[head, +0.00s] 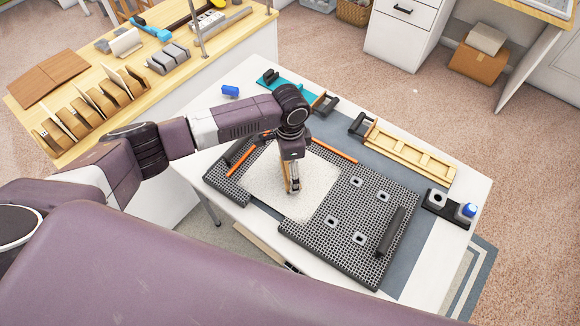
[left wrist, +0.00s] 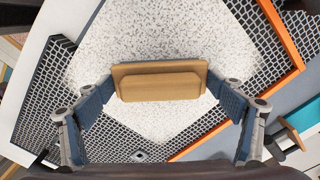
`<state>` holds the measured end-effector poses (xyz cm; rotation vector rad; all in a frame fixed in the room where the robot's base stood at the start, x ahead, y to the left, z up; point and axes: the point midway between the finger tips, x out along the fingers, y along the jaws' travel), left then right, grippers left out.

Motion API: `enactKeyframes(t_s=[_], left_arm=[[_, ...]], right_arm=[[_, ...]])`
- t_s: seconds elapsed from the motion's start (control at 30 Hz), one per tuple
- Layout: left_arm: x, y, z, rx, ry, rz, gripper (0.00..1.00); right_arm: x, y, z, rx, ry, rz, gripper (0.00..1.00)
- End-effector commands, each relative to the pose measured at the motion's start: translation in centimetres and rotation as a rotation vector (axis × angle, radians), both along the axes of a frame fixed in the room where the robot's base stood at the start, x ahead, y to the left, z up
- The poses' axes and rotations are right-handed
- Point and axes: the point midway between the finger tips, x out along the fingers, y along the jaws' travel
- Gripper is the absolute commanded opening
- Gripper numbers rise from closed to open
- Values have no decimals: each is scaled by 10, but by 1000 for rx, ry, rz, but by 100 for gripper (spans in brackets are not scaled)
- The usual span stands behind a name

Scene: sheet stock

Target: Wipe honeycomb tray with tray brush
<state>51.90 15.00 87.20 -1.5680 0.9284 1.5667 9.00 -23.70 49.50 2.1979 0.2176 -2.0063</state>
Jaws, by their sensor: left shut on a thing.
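The honeycomb tray (head: 318,234) is a dark perforated panel on the white table, with orange strips along part of its far edges. A pale speckled patch (head: 262,190) covers much of its left part; it also fills the middle of the left wrist view (left wrist: 150,40). My left gripper (head: 293,188) points down over this patch. It is shut on the tray brush, whose wooden body (left wrist: 160,80) shows between the fingers in the left wrist view. The brush's underside is hidden, so I cannot tell whether it touches the patch. My right gripper is not in view.
Several square grey rings (head: 357,182) and a dark bar (head: 392,230) sit on the tray's right part. A wooden rack (head: 410,153), a holder with a blue knob (head: 468,210) and a blue piece (head: 230,91) lie around it. A wooden bench (head: 130,125) stands to the left.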

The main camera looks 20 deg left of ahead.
Motion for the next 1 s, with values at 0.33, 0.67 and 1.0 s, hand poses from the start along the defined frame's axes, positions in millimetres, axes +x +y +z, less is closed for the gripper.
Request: enactKeyframes(t_s=[0.33,0.67,1.0], left_arm=[[-8,20,2,2,2,2,60],[-18,48,2,3,1,2,60],[-29,77,1,2,2,2,60]], right_arm=[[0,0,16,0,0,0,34],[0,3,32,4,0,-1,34],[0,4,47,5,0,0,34]])
